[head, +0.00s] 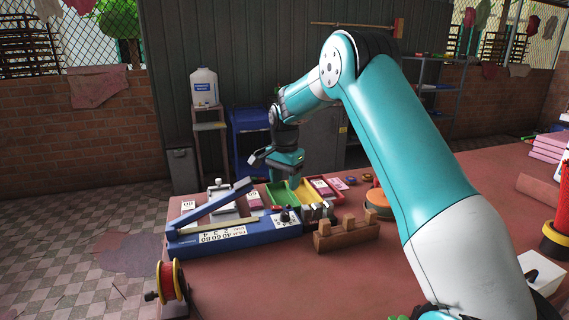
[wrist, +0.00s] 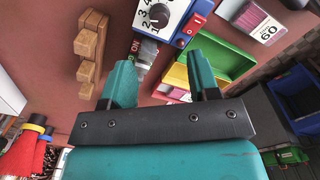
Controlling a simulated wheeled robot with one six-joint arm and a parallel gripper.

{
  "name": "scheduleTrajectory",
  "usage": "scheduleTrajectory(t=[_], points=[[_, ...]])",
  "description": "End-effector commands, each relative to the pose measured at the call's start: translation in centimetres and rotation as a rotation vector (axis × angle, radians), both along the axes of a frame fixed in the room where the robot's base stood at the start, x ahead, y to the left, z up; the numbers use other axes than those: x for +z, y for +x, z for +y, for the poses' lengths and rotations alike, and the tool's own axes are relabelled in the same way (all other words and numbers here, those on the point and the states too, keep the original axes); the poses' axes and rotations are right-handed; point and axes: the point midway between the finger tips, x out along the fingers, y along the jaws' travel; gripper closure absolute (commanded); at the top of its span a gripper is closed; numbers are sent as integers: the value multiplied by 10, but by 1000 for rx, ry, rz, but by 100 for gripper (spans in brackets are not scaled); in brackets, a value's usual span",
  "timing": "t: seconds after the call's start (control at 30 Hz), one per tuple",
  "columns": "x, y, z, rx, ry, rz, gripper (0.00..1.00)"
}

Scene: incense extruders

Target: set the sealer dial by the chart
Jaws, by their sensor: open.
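The blue sealer (head: 240,235) with its long raised lever arm (head: 210,207) stands at the table's left end. The white chart (head: 222,234) on its front reads FILM 40 60 80 over 2 3 4. The dial (head: 285,216) is a dark knob at the sealer's right end. In the wrist view the dial (wrist: 159,15) shows at the top edge beside printed numbers 1 to 4; its exact setting is hard to tell. My gripper (head: 262,158) is above and behind the sealer. In the wrist view my gripper (wrist: 161,78) is open and empty, apart from the dial.
Green (head: 279,195), yellow (head: 303,190) and red (head: 338,196) trays stand behind the dial. A wooden rack (head: 345,233) stands to its right, with metal cylinders between. A red spool (head: 173,280) is at the front left. The table's front middle is clear.

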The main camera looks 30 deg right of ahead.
Motion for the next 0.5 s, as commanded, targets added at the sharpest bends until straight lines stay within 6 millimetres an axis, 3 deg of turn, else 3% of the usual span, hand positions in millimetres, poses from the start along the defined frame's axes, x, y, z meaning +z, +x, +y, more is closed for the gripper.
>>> scheduleTrajectory(t=[0.2, 0.5], points=[[45, 1, 0, 0, -1, -3, 45], [65, 0, 0, 0, 0, 0, 45]])
